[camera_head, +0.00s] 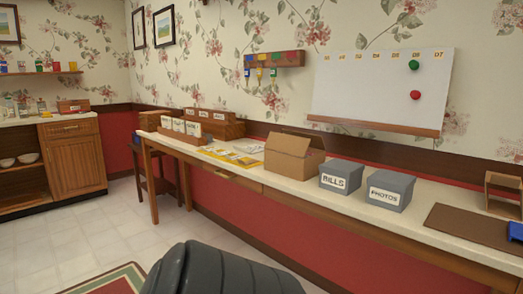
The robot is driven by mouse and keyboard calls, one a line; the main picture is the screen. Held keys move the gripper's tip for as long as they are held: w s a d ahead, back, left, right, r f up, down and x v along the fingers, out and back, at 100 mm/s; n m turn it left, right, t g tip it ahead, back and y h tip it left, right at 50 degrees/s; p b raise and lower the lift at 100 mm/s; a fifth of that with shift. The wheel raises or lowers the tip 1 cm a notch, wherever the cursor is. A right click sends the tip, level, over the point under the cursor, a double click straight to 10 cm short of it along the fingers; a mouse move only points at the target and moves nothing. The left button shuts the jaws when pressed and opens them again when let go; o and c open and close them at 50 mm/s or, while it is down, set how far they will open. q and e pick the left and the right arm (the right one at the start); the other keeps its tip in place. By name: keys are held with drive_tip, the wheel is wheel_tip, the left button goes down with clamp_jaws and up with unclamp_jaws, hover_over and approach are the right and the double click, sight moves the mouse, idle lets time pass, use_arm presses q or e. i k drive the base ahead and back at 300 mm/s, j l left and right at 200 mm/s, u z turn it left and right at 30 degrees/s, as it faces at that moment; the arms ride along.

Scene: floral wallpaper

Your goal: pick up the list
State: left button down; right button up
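I cannot make out which thing is the list. Several flat papers (232,157), some yellow and some white, lie on the long white-topped table (285,184), left of the cardboard box; their writing is too small to read. A whiteboard (360,90) with a row of labels along its top and a green and a red round magnet hangs on the wall above. Neither of my grippers is in view.
A wooden cabinet (73,157) stands left. The tiled floor (115,228) has clear room.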

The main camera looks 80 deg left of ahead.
sight(253, 149)
drive_tip(key=u, duration=2.65)
